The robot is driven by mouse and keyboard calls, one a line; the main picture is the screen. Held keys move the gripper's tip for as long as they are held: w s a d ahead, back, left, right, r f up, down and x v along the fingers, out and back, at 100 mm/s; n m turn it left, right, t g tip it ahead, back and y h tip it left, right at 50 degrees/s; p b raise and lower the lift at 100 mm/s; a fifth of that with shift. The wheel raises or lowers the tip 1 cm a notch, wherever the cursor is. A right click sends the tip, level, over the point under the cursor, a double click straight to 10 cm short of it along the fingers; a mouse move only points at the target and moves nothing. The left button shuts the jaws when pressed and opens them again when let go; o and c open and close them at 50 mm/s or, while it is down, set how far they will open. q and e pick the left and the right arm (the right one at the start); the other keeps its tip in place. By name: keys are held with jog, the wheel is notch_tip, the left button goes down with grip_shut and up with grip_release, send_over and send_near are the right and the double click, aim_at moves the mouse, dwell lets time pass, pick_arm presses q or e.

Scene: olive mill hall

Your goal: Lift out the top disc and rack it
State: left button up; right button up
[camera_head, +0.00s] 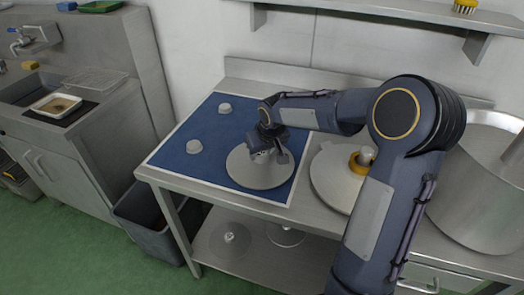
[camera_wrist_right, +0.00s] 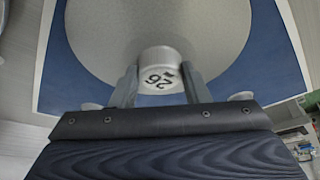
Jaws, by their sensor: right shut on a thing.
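My right gripper (camera_head: 268,152) is shut on the knob of a round grey disc (camera_head: 262,172) over the right part of the blue mat (camera_head: 172,152). I cannot tell whether the disc touches the mat. In the right wrist view the fingers (camera_wrist_right: 160,82) close on both sides of the white knob (camera_wrist_right: 160,62), which bears a dark marking that looks like 26, seen inverted. The disc (camera_wrist_right: 110,35) spreads out beyond it. Another grey disc (camera_head: 330,182) with a yellow ring (camera_head: 358,164) around its pale knob lies to the right, partly hidden by my right arm.
Two white knobs (camera_head: 224,108) (camera_head: 194,147) stand on the mat. A big steel vessel (camera_head: 470,195) is at the right. Discs (camera_head: 228,246) lie on the shelf below. A grey bin (camera_head: 145,222) stands on the floor by the table. A sink counter (camera_head: 105,120) is at the left.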

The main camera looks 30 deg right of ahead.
aim_at(266, 166)
jog(key=shift+f, duration=0.1)
jog(key=o, duration=1.3)
jog(key=shift+o, duration=0.2)
jog(key=v, duration=0.8)
